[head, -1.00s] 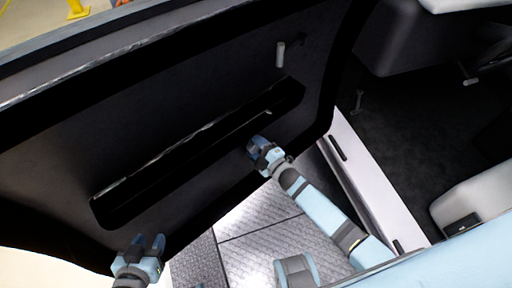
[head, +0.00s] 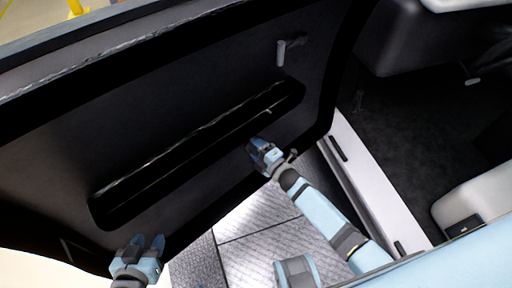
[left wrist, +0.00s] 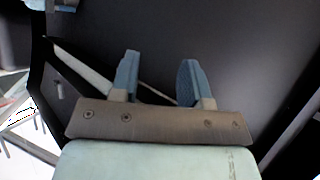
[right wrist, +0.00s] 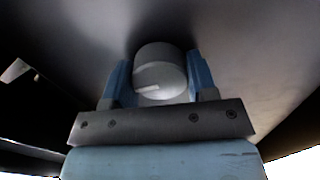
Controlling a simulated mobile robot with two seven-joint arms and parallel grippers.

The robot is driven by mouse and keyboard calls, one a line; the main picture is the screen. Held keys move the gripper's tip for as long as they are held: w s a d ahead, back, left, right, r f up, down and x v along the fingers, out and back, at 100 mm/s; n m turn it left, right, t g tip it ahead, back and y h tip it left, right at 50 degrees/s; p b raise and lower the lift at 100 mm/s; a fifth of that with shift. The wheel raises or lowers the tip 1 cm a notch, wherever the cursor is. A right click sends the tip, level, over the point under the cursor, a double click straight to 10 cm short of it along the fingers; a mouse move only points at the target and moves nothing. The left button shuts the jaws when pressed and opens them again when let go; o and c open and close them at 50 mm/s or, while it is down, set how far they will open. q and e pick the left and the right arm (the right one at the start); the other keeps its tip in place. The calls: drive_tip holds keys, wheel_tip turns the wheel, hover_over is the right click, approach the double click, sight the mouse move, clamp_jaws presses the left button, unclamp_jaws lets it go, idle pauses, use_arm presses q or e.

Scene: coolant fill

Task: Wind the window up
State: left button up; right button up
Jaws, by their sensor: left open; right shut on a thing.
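My right gripper (head: 255,146) is at the lower right part of the dark door panel (head: 215,85), below the long pocket. In the right wrist view it is shut on a round grey knob (right wrist: 159,70), with one finger on each side. The knob has a pale mark on its face. Any crank arm behind the knob is hidden, and the gripper covers the knob in the head view. My left gripper (head: 145,244) is open and empty by the panel's lower left edge. Its spread fingers also show in the left wrist view (left wrist: 158,80).
A long recessed pocket (head: 160,165) runs diagonally across the door panel. A grey lever (head: 281,53) sticks out above the pocket's right end. The pale door sill (head: 375,185) and a light seat (head: 475,205) lie to the right.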

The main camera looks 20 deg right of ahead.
drive_tip(key=o, duration=0.9)
drive_tip(key=p+v, duration=0.1)
drive_tip(key=v, duration=1.2)
drive_tip(key=shift+s+d, duration=0.15)
drive_tip(key=shift+s, duration=0.25)
